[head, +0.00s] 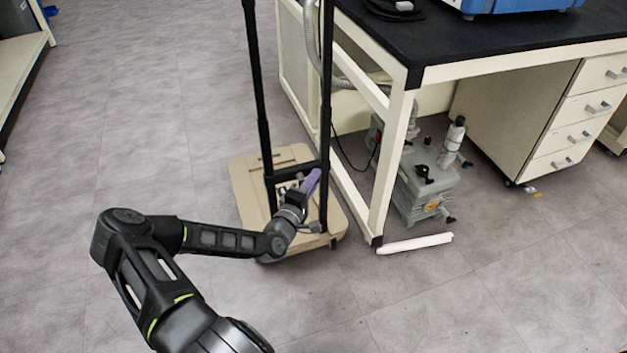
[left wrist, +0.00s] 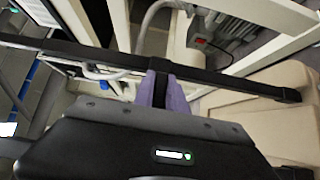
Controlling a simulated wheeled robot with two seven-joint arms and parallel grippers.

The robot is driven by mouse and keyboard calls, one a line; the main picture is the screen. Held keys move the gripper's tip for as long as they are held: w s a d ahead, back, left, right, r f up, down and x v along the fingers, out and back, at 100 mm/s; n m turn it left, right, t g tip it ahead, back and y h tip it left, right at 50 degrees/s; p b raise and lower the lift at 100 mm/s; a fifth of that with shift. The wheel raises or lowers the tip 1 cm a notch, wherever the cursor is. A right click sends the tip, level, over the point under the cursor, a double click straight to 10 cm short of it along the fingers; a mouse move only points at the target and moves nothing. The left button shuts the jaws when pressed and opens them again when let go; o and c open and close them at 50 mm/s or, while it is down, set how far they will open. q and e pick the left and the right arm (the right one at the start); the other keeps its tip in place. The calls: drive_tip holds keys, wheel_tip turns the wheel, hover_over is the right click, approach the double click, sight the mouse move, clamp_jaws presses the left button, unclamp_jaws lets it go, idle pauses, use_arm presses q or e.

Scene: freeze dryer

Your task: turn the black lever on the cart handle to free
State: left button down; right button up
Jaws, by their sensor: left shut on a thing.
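The cart has a beige platform (head: 243,190) on the floor and a tall black handle (head: 258,90) of two posts joined by a low crossbar. My left gripper (head: 311,181), with purple fingers, is at the crossbar near the right post. In the left wrist view, the purple fingers of my left gripper (left wrist: 161,92) are closed around a short black piece at the black bar (left wrist: 85,52). That piece looks like the black lever (left wrist: 160,90); most of it is hidden between the fingers. In the head view the gripper hides the lever. My right gripper is in neither view.
A black-topped bench (head: 460,45) with a cream frame stands right of the cart, its leg (head: 390,165) close to the platform. A grey pump (head: 425,185) sits under it. A white tube (head: 415,243) lies on the floor. The floor at left is clear.

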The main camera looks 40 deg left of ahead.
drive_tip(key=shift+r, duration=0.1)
